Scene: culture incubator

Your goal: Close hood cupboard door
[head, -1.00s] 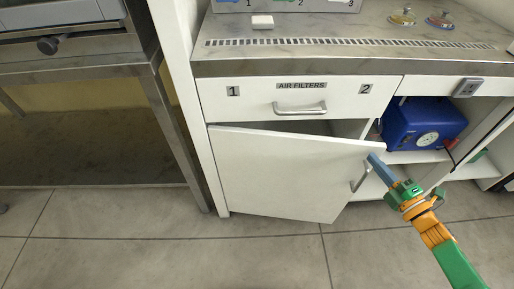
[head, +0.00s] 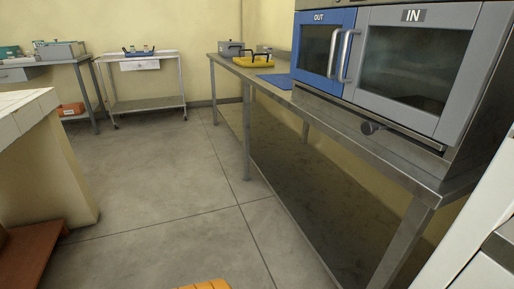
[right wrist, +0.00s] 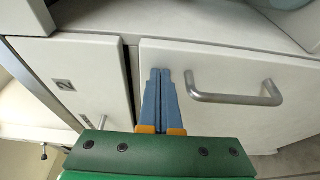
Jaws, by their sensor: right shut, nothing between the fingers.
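The white cupboard door (right wrist: 245,65) fills the right half of the right wrist view, which looks turned on its side. Its bent metal handle (right wrist: 235,98) is on it. A drawer front marked 2 (right wrist: 75,90) lies beside it, with a narrow dark gap between them. The door looks about in line with the drawer front, but I cannot tell whether it is fully shut. My right gripper (right wrist: 162,76) has its blue fingers together, empty, at the door's face beside one end of the handle. My left gripper is not in view.
In the head view, a steel table (head: 425,190) carries an oven-like unit (head: 415,60) with OUT and IN doors. A yellow tray (head: 255,61) and blue mat (head: 275,80) lie farther along. A trolley (head: 145,105) stands at the back. The middle floor is clear.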

